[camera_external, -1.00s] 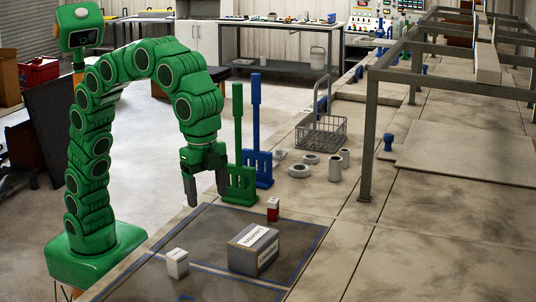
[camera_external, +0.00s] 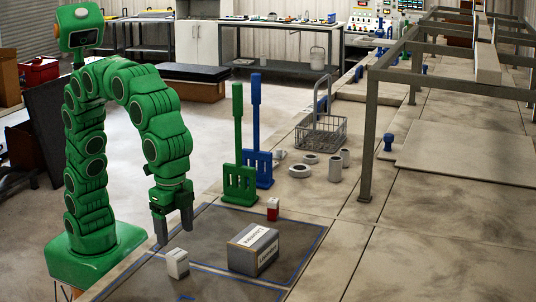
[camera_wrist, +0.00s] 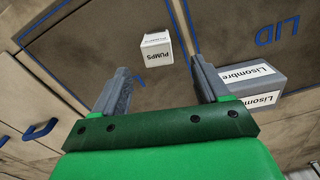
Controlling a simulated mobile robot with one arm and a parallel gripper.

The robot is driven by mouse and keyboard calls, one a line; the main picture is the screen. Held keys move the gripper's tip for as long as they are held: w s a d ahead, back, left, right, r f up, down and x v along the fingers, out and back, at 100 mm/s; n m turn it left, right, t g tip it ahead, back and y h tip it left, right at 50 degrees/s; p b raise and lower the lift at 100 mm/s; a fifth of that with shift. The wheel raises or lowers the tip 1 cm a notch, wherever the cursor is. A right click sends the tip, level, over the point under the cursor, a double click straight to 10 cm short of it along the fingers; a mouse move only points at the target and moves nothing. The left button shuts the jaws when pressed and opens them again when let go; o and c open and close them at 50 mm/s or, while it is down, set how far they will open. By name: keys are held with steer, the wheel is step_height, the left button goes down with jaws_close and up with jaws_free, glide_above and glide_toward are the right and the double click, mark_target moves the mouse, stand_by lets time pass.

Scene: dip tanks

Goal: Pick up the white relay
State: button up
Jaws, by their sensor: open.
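A small white box (camera_external: 177,263), which I take for the white relay, stands on the dark mat at its near left. In the wrist view the white box (camera_wrist: 156,46) carries a label reading PUMPS and lies beyond my fingertips, between their lines. My gripper (camera_external: 174,230) points down with its fingers apart, above and slightly behind the white box in the outside view. Nothing is between the fingers, and they do not touch the box. My open gripper (camera_wrist: 161,68) also shows in the wrist view.
A grey box (camera_external: 254,249) labelled Lisombre stands on the mat (camera_external: 213,232) right of the white box. A small red and white block (camera_external: 273,209) stands behind it.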

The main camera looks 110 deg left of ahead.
mark_target(177, 253)
steer(key=shift+d+f, duration=0.2)
steer(key=shift+f, duration=4.3)
steer(key=c, duration=1.1)
